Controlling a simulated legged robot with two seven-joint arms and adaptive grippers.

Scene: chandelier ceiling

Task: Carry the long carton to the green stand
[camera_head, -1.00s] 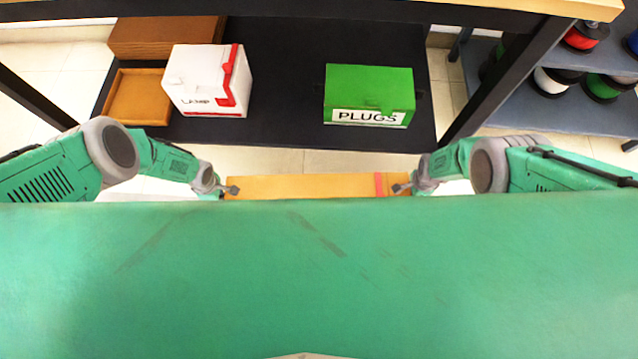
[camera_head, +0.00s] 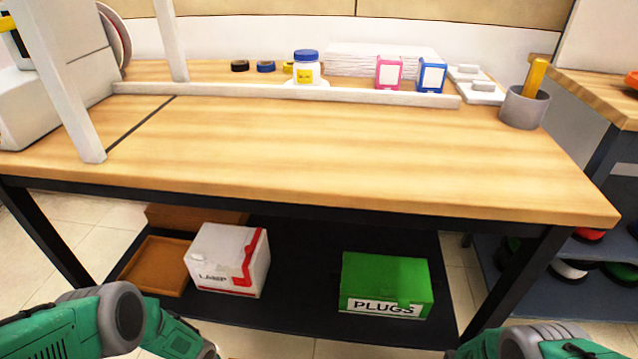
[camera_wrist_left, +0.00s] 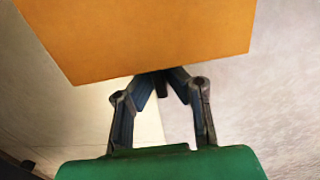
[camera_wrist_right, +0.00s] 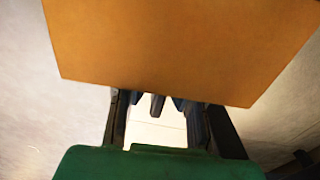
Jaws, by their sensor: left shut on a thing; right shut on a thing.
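The long carton shows as a plain orange-brown face in the left wrist view (camera_wrist_left: 150,40) and in the right wrist view (camera_wrist_right: 180,50). My left gripper (camera_wrist_left: 163,82) is shut on one end of it, and my right gripper (camera_wrist_right: 160,103) is shut on the other. The carton hides part of the fingertips in both wrist views. In the head view my arms enter at the bottom corners, with the gripper tips cut off by the lower edge. I cannot make out a green stand in the present views.
A wooden workbench (camera_head: 330,150) stands ahead. Its dark lower shelf (camera_head: 305,270) holds a white lamp box (camera_head: 225,260), a green plugs box (camera_head: 385,280) and a brown tray (camera_head: 157,266). A jar (camera_head: 306,70) and a grey cup (camera_head: 524,108) stand on top. Spool shelves are at right.

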